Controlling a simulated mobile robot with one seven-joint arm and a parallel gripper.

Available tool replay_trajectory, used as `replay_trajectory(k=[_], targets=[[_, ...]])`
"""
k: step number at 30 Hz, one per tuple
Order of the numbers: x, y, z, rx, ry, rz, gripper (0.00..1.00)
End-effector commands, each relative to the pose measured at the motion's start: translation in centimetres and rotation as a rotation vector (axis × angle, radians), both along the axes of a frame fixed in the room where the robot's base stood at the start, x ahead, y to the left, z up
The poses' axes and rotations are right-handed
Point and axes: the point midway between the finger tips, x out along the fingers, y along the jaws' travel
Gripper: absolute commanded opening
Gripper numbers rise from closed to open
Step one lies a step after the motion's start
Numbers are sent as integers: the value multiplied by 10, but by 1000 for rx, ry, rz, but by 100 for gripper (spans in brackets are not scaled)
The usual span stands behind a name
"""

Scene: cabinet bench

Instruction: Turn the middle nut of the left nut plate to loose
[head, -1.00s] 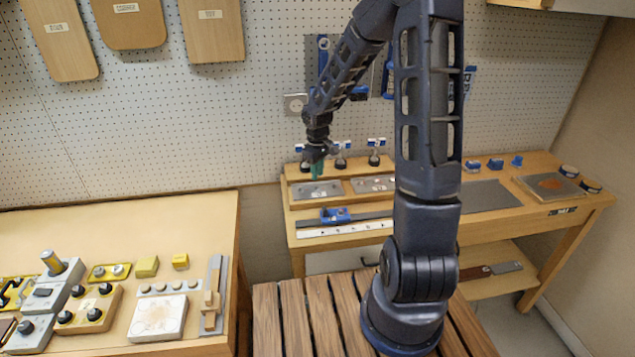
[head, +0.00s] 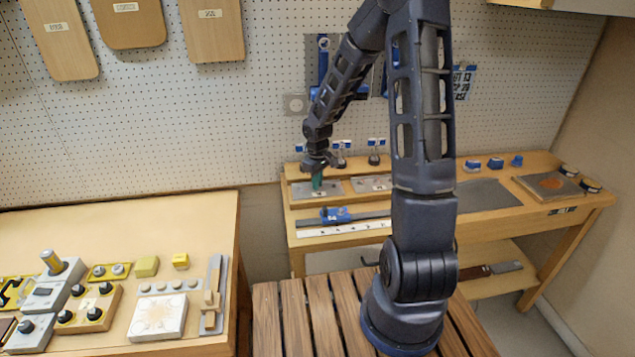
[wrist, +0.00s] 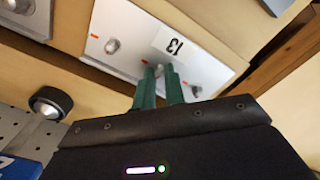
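The left nut plate (head: 300,190) is a pale grey plate on the wooden bench at the back. In the wrist view the plate (wrist: 130,25) carries a "13" label, red marks and three nuts in a row. The middle nut (wrist: 158,70) shows between the tips of my gripper's two green fingers (wrist: 160,78). An outer nut (wrist: 112,47) is clear of the fingers, and another (wrist: 195,91) is close beside the right finger. In the head view my gripper (head: 317,185) points down onto the plate. The fingers are apart, but whether they press on the nut is unclear.
A second nut plate (head: 371,184) lies just to the right. Several blue-and-black knobs stand behind the plates, one (head: 374,158) behind the second plate. A blue slider (head: 336,215) on a rail lies in front. A round black knob (wrist: 50,102) is near my gripper in the wrist view.

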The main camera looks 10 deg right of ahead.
Motion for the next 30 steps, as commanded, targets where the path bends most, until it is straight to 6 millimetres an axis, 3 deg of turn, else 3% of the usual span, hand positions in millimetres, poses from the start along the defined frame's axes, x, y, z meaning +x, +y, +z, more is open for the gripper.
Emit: replay_trajectory(k=[17, 18, 19, 30], targets=[[0, 0, 0, -1, -1, 129, 0], [0, 0, 0, -1, -1, 129, 14], [0, 0, 0, -1, -1, 129, 20], [0, 0, 3, 0, -1, 129, 21]])
